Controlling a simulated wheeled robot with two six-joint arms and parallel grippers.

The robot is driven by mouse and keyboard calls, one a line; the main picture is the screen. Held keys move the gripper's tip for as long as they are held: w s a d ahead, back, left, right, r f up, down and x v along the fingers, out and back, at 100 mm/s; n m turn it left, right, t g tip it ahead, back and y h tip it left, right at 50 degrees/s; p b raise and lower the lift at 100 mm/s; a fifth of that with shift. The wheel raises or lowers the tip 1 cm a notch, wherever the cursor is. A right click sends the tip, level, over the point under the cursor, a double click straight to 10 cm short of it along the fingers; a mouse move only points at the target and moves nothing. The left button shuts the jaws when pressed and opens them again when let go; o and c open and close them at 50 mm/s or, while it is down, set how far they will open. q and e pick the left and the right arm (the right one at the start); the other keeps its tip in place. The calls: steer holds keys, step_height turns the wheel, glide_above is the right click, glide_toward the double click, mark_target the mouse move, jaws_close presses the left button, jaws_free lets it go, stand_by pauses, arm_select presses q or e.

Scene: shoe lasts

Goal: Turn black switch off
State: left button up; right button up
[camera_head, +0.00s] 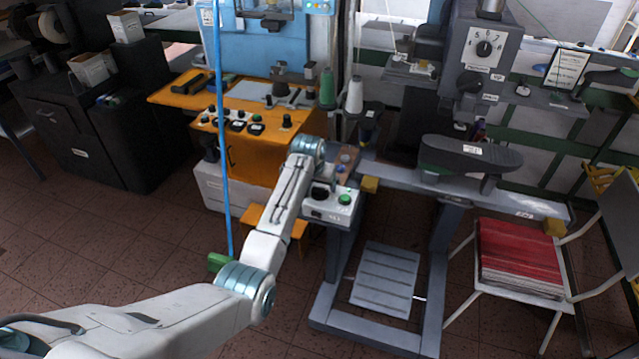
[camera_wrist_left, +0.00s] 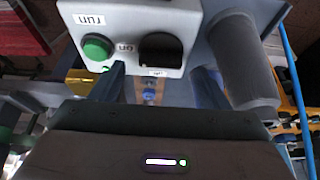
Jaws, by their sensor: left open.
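The black switch (camera_head: 319,193) is a round dark knob on a light grey control box (camera_head: 334,213) at the end of the grey machine table. A green button (camera_head: 344,199) sits to its right. In the left wrist view, the box appears upside down, with the black switch (camera_wrist_left: 160,48) right of the green button (camera_wrist_left: 97,46). My right gripper is out of view.
An orange bench (camera_head: 262,150) with buttons stands left of the box. A thin blue vertical pole (camera_head: 221,130) stands near my left arm. A dark shoe-shaped form (camera_head: 470,157) is on the machine at right. A white chair (camera_head: 520,265) holds a red stack.

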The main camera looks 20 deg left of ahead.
mark_target(320, 191)
arm_select(q)
steer(key=shift+x, duration=1.2)
steer(key=c, duration=1)
